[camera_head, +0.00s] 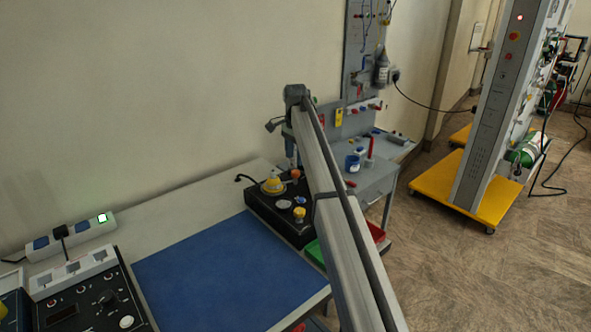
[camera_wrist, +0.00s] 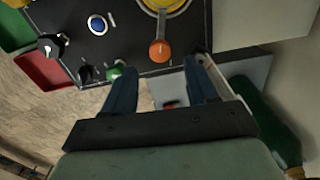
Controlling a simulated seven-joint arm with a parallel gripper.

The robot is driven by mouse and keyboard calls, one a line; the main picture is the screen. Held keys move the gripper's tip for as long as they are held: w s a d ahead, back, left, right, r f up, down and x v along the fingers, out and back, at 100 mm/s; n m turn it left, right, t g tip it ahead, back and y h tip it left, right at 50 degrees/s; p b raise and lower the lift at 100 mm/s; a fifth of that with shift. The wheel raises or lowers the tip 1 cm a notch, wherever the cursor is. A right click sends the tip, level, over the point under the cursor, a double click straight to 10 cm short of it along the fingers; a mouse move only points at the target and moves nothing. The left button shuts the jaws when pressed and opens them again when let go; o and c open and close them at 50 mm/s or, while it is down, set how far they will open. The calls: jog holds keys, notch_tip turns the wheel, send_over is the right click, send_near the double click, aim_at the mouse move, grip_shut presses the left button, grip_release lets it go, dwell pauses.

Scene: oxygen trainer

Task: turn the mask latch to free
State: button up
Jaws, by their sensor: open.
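The black trainer box (camera_head: 262,208) stands at the table's right end. A yellow mask-like part (camera_head: 272,185) sits on it, with an orange knob (camera_head: 295,174) to its right. In the wrist view the yellow part (camera_wrist: 158,4) is cut off by the top edge. An orange-ended lever (camera_wrist: 160,50) points down from it; it looks like the mask latch. My gripper (camera_wrist: 158,68) is open, its two dark fingers apart below the lever's end, with nothing seen between them. I cannot tell if they touch it. In the head view my gripper (camera_head: 291,160) is small and partly hidden.
The box top also carries a black knob (camera_wrist: 51,45), a blue button (camera_wrist: 98,24) and a green knob (camera_wrist: 116,70). A green bin (camera_head: 314,254) and a red bin (camera_head: 376,232) are beside the table. A blue mat (camera_head: 230,275) lies clear. A green bottle (camera_wrist: 262,115) is at right.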

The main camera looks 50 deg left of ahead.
aim_at(296, 171)
jog(key=shift+f, duration=2.9)
jog(key=c, duration=1.1)
